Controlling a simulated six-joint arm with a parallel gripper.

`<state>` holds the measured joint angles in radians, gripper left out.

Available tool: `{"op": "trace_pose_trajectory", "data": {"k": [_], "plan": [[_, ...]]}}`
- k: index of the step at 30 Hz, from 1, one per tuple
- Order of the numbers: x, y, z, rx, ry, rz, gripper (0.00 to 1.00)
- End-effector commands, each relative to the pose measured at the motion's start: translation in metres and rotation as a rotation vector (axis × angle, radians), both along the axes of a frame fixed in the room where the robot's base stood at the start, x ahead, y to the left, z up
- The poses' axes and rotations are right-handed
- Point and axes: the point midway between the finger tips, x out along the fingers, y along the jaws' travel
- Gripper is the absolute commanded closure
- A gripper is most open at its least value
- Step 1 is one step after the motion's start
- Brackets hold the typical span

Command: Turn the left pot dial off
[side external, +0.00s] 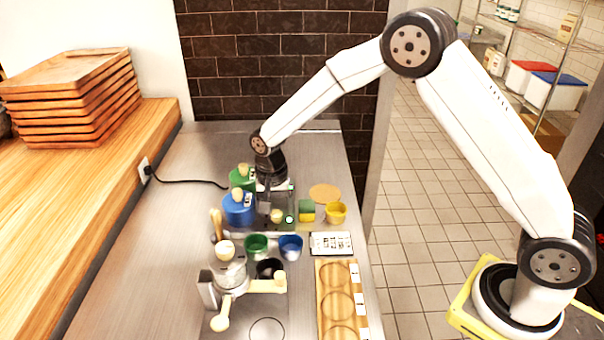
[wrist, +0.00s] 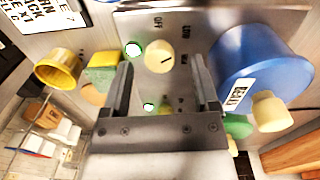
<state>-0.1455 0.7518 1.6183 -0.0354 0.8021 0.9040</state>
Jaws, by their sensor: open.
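A cream round dial (wrist: 159,56) stands on the steel control panel (wrist: 215,22), near printed OFF and LOW marks; its pointer direction is unclear. It also shows in the side view (side external: 277,215), beside the blue pot (side external: 239,208). A green pot (side external: 243,177) stands behind the blue one. A yellowish part (wrist: 166,106), perhaps a second dial, shows between my fingers, mostly hidden. My gripper (wrist: 161,66) is open and empty, with its fingers on either side of the near dial in the wrist view. Whether they touch it, I cannot tell.
Two green lights (wrist: 133,48) glow on the panel. A green and yellow sponge (side external: 306,211) and yellow cup (side external: 336,212) stand to the right.

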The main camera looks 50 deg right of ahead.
Motion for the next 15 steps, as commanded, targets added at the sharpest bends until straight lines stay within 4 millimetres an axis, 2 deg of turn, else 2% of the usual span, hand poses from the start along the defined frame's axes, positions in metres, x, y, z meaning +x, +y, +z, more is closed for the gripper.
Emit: {"op": "trace_pose_trajectory", "data": {"k": [6,15], "plan": [[0.0,-0.001,-0.015,0.0,0.0,0.0,0.23],[0.0,-0.001,-0.017,0.0,-0.001,0.0,0.23]]}}
